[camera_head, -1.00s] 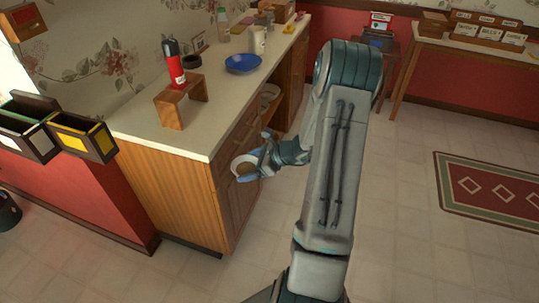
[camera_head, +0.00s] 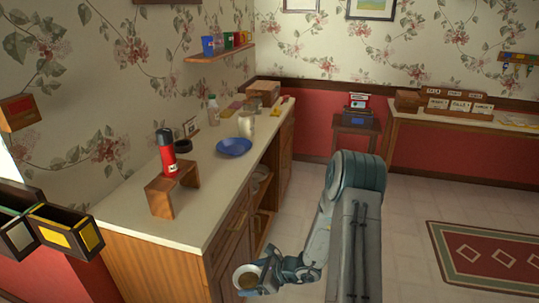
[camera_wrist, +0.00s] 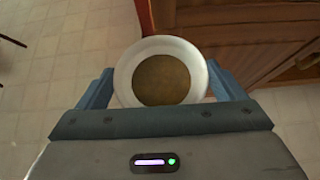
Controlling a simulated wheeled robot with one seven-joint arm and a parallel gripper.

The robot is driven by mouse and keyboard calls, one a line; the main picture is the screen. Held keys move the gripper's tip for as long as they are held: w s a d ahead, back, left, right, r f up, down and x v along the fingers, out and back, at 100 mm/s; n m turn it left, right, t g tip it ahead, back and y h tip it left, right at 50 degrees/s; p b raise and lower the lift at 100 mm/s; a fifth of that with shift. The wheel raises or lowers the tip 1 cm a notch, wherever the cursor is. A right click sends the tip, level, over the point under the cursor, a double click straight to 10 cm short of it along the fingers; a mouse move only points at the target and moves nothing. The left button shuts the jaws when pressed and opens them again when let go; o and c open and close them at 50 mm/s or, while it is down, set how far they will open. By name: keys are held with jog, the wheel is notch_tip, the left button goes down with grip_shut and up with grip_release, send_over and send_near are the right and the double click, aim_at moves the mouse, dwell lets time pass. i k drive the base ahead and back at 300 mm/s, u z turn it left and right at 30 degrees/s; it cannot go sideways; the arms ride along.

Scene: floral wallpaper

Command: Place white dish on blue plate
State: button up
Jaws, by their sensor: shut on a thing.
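The white dish (camera_wrist: 123,75) is round with a brown inner face. In the wrist view it sits between the two fingers of my gripper (camera_wrist: 160,88), which is shut on it. In the head view my gripper (camera_head: 262,281) holds the white dish (camera_head: 237,277) low, beside the cabinet front and below the counter top. The blue plate (camera_head: 234,147) lies on the counter, farther back, near the front edge. Nothing lies on the plate.
The counter (camera_head: 215,183) also bears a small wooden stand (camera_head: 172,190), a red bottle (camera_head: 167,152), a white cup (camera_head: 246,123) and a clear bottle (camera_head: 213,110). Bare counter lies between stand and plate. The cabinet (camera_head: 228,236) stands below.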

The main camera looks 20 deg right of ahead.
aim_at(234, 149)
jog(key=z, duration=1.6)
jog(key=i, duration=2.95)
jog(key=u, duration=2.7)
